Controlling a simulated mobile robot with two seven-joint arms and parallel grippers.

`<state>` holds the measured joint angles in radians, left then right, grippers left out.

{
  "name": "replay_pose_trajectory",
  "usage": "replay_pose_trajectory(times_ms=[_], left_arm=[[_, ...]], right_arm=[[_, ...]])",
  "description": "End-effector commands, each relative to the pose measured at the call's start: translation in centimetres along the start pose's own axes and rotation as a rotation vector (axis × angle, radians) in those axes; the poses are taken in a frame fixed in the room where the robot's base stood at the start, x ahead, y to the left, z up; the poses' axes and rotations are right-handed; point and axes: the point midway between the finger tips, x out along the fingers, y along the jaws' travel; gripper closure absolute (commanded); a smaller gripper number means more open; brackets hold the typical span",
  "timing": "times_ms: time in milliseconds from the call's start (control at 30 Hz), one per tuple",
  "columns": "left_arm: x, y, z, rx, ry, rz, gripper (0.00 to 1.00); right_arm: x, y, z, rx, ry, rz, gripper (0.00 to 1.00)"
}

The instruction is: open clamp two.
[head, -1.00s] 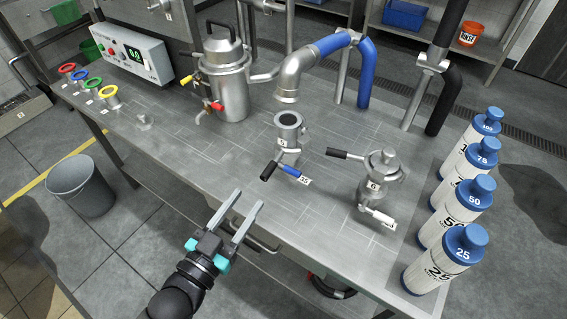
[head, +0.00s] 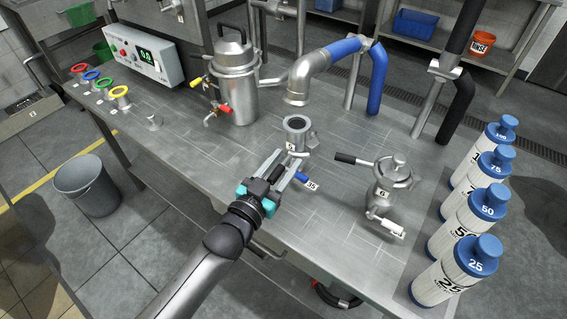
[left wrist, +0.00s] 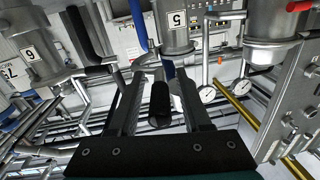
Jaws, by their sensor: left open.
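I cannot read a "two" on any clamp. My left gripper (head: 284,164) is open, its fingers on either side of a black handle (head: 278,171) at the short open pipe fitting tagged 5 (head: 297,135). The left wrist view shows the black handle (left wrist: 160,105) between the parted fingers, with no clear grip on it, and the fitting tagged 5 (left wrist: 178,25) beyond. A blue handle (head: 302,177) with a small white tag sits just right of the fingers. A second fitting tagged 6 (head: 384,185) with a black handle (head: 352,159) stands to the right. My right gripper is not in view.
A steel bench (head: 200,155) carries it all. A lidded steel vessel (head: 238,90) and a blue-sleeved bent pipe (head: 330,50) stand behind the fittings. Several blue-capped bottles (head: 470,217) line the right edge. A grey bin (head: 86,185) stands on the floor at left.

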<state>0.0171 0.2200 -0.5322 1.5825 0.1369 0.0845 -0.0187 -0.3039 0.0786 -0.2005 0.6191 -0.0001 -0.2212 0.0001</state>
Motion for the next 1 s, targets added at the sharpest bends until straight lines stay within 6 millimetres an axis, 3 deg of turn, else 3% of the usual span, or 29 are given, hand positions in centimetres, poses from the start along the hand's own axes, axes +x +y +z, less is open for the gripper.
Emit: replay_pose_trajectory(times_ms=[233, 667, 1000], left_arm=[[0.04, 0.03, -0.01, 0.000, 0.000, 0.000, 0.53], [0.01, 0.02, -0.01, 0.000, 0.000, 0.000, 1.00], [0.00, 0.02, 0.00, 0.000, 0.000, 0.000, 1.00]], right_arm=[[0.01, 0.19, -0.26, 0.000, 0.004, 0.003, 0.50], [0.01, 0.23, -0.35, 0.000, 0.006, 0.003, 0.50], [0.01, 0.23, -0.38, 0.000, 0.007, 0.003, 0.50]])
